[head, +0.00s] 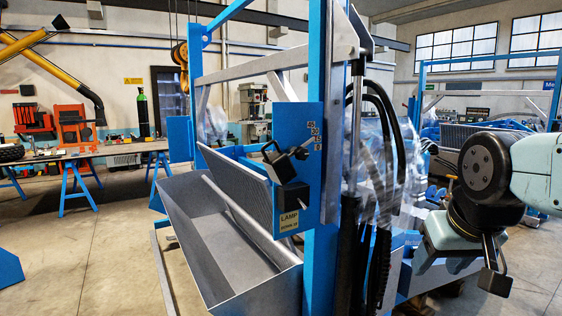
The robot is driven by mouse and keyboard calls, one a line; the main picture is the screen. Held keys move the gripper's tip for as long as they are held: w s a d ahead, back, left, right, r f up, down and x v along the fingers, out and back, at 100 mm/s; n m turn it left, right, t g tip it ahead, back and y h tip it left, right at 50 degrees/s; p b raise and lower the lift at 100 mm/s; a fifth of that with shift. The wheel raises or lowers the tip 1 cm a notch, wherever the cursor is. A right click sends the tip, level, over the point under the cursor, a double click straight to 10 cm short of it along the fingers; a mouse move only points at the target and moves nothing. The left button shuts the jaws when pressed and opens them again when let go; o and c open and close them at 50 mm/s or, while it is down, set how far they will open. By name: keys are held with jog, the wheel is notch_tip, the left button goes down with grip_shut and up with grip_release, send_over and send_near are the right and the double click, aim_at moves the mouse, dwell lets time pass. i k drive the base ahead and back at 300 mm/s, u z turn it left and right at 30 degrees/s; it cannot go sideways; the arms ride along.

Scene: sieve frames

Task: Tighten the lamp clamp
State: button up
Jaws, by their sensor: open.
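The lamp clamp (290,165) is a black fitting with a lever and knob on a blue plate (300,125) at picture centre. A yellow label reading "LAMP" (289,219) sits below it. A scale marked 45, 30, 15, 0 is at the plate's upper right. A grey mesh sieve panel (238,182) runs tilted behind the plate. My gripper (458,272) is at the right, pointing down, open and well apart from the clamp. Its left finger is hard to make out. I cannot tell how tight the clamp is.
A blue upright (326,60) stands just right of the plate. Black hoses (384,120) and clear plastic sheeting (405,170) lie between the plate and my gripper. A grey trough (205,235) is below the sieve. Open floor (70,270) lies to the left.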

aim_at(301, 153)
jog(key=z, duration=1.25)
jog(key=k, duration=1.4)
jog(key=u, duration=1.15)
jog(key=i, duration=1)
jog(key=u, duration=0.05)
